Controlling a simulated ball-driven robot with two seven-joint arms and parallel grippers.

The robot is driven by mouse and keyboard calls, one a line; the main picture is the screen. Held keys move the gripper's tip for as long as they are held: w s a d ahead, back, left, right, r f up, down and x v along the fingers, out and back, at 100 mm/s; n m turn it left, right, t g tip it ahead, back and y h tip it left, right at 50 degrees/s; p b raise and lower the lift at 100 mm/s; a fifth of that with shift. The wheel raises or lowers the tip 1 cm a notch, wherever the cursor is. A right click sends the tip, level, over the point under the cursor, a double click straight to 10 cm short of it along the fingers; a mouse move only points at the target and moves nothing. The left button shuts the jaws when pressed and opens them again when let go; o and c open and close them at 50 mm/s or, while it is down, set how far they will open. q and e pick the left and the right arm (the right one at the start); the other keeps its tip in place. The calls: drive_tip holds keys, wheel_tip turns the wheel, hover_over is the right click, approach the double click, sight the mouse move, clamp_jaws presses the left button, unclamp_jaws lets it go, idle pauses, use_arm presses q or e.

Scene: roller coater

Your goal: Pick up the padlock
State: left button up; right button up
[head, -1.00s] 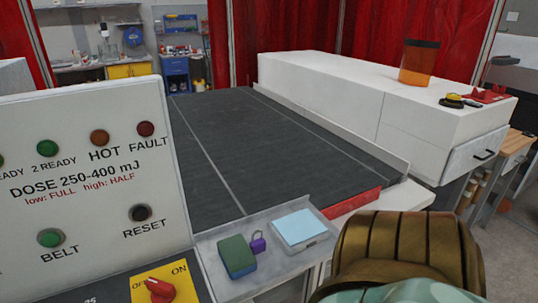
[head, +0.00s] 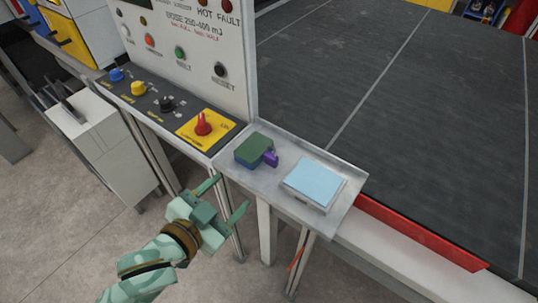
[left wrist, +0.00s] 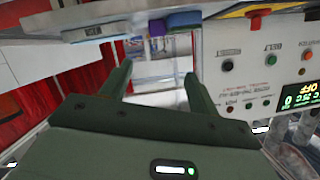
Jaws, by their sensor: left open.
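The small purple padlock (head: 270,159) sits on the grey metal tray (head: 232,178), against the right side of a green and blue block (head: 253,150). In the left wrist view the padlock (left wrist: 157,27) shows near the top edge, beside the block (left wrist: 184,20). My left gripper (head: 230,192) is open and empty, in front of the tray and apart from the padlock. Its two fingers (left wrist: 157,72) point toward the tray side in the left wrist view. My right gripper is not in view.
A light blue pad (head: 314,181) lies on the tray right of the padlock. A control panel with a red switch (head: 203,124) stands to the left. The dark conveyor belt (head: 400,120) with a red edge strip (head: 420,233) lies behind and to the right.

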use_arm(q)
drive_tip(key=b, duration=0.1)
approach(271, 155)
drive_tip(key=shift+w+d, duration=0.2)
drive_tip(key=shift+w, duration=0.55)
drive_tip(key=shift+w+d+f, duration=0.15)
drive_tip(key=shift+w+d, duration=0.2)
drive_tip(key=shift+w, duration=0.1)
drive_tip(key=x, duration=0.2)
drive_tip(key=b+x, duration=0.1)
drive_tip(key=x, duration=0.2)
drive_tip(key=shift+s+d, duration=0.1)
drive_tip(key=shift+d, duration=0.2)
drive_tip(key=c, duration=1.1)
